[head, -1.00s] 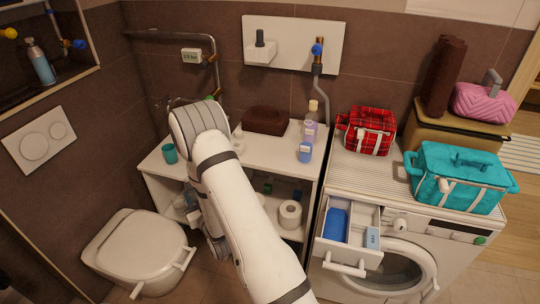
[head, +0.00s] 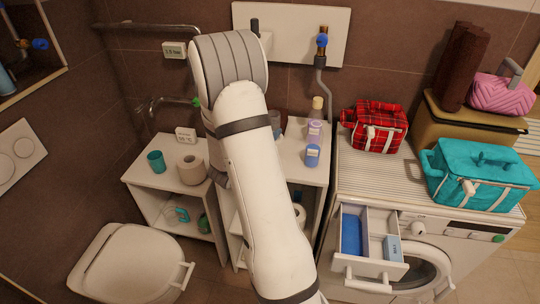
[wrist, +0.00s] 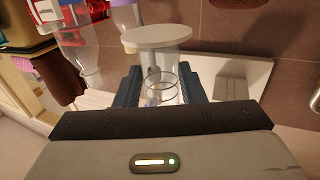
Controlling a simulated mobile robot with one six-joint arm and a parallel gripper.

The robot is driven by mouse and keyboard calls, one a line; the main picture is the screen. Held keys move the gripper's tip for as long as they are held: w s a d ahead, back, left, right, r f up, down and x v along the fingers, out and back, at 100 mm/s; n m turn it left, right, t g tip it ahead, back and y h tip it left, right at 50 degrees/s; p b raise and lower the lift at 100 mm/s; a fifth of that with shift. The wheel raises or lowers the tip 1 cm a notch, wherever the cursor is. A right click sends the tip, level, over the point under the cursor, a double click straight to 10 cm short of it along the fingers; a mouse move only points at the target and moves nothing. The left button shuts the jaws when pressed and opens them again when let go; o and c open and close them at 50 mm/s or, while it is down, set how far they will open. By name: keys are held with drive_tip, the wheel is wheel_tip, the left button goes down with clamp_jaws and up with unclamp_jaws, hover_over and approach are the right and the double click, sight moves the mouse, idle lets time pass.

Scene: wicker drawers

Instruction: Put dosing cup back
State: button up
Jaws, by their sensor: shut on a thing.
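My gripper is hidden behind my arm in the head view. In the wrist view my gripper (wrist: 161,88) has its dark fingers closed around a clear, see-through cup (wrist: 162,84), which I take to be the dosing cup. A white disc (wrist: 157,36) shows just beyond the cup; whether it belongs to the cup I cannot tell. A lilac bottle with a tan cap (head: 315,128) and a blue bottle (head: 312,155) stand on the white shelf unit (head: 310,176). The washing machine's detergent drawer (head: 378,221) is open, with a blue compartment (head: 351,234).
A teal cup (head: 156,161) and a paper roll (head: 192,169) stand at left. The toilet (head: 125,262) is at lower left. My arm covers the middle.

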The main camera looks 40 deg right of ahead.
wheel_tip(320, 180, down, 6)
drive_tip(key=shift+d+r, duration=0.1)
drive_tip(key=shift+r, duration=0.15)
drive_tip(key=shift+s+f+p, duration=0.1)
drive_tip(key=shift+f+p, duration=0.35)
drive_tip(key=shift+f, duration=1.65)
drive_tip(key=shift+f, duration=0.1)
drive_tip(key=shift+f+b, duration=0.15)
drive_tip(key=shift+b, duration=0.15)
drive_tip(key=o, duration=1)
